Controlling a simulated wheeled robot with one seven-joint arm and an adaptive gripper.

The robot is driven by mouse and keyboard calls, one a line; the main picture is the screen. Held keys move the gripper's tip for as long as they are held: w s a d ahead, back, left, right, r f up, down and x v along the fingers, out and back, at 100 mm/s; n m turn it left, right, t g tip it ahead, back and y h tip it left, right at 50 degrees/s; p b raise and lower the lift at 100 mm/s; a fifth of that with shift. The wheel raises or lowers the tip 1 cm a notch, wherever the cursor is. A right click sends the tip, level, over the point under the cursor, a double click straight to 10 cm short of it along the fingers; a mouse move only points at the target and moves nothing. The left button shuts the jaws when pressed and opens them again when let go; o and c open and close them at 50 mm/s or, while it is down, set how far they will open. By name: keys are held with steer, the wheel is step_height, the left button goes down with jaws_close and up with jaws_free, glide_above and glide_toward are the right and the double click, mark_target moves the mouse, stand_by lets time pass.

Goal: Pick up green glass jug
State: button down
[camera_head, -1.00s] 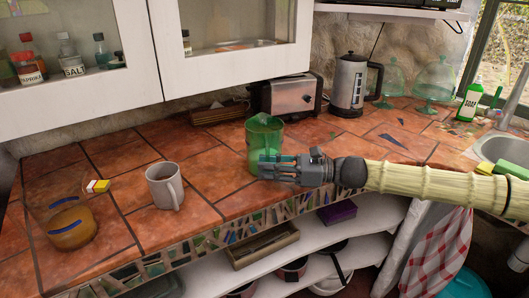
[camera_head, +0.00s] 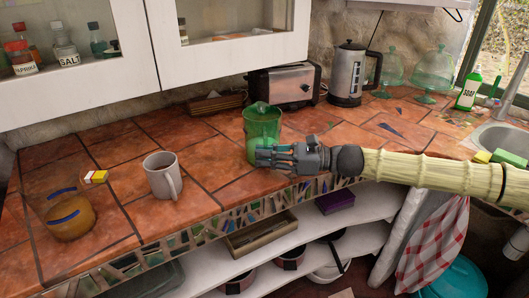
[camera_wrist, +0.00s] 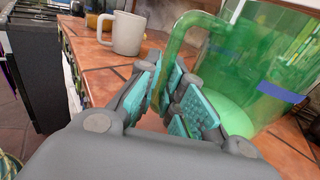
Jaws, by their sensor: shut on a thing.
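The green glass jug (camera_head: 262,125) stands upright on the tiled counter in the head view, in front of the toaster. In the wrist view the jug (camera_wrist: 262,60) fills the upper right, with a blue band on its wall. My gripper (camera_head: 262,155) reaches in from the right at the jug's near side. In the wrist view my gripper (camera_wrist: 172,92) has its teal pads closed on the jug's curved green handle. The lower end of the handle is partly hidden by the pads. I cannot tell any gap between the jug and the counter.
A grey mug (camera_head: 162,177) and an amber jar (camera_head: 70,218) stand to the left on the counter (camera_head: 120,195). Behind are a toaster (camera_head: 285,84), a kettle (camera_head: 349,75) and glass domes (camera_head: 432,72). Soap (camera_head: 468,90) and a sink are at right. White cupboards hang above.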

mark_target(265, 144)
steer(key=shift+r, duration=1.8)
steer(key=s+d, duration=0.3)
steer(key=s, duration=0.4)
steer(key=s+d+r, duration=0.1)
steer(key=s+d, duration=0.2)
steer(key=s, duration=0.4)
steer(key=shift+s+d+r+b, duration=0.15)
steer(key=shift+s+r+b, duration=0.05)
steer(key=shift+s+b, duration=0.2)
